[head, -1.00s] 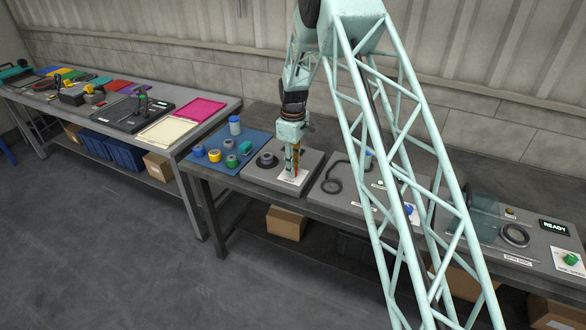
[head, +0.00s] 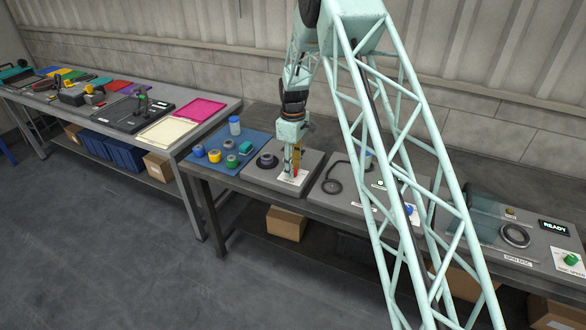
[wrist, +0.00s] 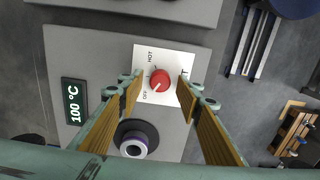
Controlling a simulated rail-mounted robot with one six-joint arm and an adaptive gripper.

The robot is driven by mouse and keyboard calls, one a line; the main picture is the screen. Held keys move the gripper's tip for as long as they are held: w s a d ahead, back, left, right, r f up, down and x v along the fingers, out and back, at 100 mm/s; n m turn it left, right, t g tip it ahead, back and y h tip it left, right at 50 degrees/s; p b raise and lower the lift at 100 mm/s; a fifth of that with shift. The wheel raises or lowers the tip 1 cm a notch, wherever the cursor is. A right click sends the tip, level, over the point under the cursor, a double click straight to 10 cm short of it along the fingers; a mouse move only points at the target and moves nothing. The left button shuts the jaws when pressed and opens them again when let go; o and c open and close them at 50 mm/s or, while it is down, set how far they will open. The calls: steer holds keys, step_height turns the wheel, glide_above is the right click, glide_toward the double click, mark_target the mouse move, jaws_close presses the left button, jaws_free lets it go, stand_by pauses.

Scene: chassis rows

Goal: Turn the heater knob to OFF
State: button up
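The red heater knob (wrist: 161,80) sits on a white label plate (wrist: 181,61) marked HOT and OFF in the wrist view. Its pale pointer mark appears to point to the lower left, toward the OFF word. My gripper (wrist: 160,79) is open, with one wood-coloured finger on each side of the knob and visible gaps to both. In the head view my gripper (head: 293,171) points down over the plate, and a bit of red shows between the fingers. A display (wrist: 74,105) beside the plate reads 100 °C.
A blue mat (head: 220,166) with several small coloured parts lies left of the panel.

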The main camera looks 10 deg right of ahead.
step_height(320, 180, up, 12)
stand_by(0.7)
stand_by(0.4)
steer(key=s+r+m+t+b, duration=0.15)
steer(key=s+r+m, duration=0.35)
steer(key=s+r, duration=2.4)
steer(key=s+m+t+b, duration=0.1)
steer(key=s+m, duration=0.4)
steer(key=s, duration=3)
steer(key=shift+s+r+m+t, duration=0.2)
steer(key=shift+m+t, duration=0.1)
steer(key=shift+t, duration=0.45)
